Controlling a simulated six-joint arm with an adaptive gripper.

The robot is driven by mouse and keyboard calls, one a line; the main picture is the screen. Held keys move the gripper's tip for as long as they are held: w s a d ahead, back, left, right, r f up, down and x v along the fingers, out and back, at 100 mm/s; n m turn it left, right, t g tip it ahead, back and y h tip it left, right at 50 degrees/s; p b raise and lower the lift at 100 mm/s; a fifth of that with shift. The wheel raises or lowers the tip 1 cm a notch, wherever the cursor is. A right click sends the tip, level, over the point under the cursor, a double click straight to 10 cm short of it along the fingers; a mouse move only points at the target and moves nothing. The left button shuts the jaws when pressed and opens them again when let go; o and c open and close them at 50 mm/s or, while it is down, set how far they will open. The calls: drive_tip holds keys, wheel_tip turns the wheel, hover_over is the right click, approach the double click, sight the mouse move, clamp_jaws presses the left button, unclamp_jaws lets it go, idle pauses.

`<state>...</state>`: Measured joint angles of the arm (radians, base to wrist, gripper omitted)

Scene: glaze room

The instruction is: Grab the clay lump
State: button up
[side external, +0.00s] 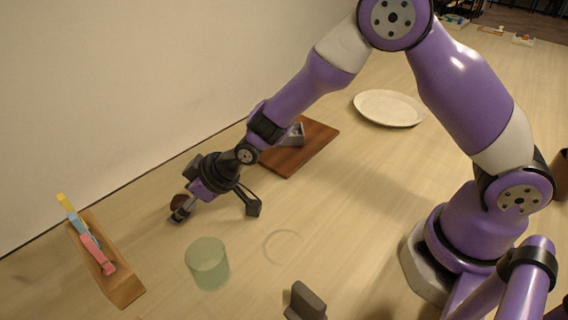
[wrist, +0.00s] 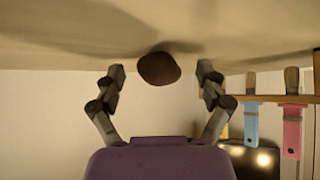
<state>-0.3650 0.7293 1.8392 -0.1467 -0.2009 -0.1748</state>
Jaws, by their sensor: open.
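The clay lump is a dark reddish-brown rounded piece. In the side external view the lump (side external: 178,200) shows only partly, behind the near finger of my gripper (side external: 216,210). In the wrist view the lump (wrist: 159,69) lies between the two spread fingertips of my gripper (wrist: 161,70), with a gap on each side. My gripper is open and low over the table, and no contact with the lump shows.
A wooden holder (side external: 122,287) with coloured-handled tools is at left. A brown board (side external: 310,150) with a grey item, a white plate (side external: 389,108) and a dark grey block (side external: 306,300) are around. The wall runs behind.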

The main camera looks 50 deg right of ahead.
drive_tip(key=c, duration=1.3)
drive_tip(key=shift+o, duration=0.2)
drive_tip(key=shift+s, duration=0.1)
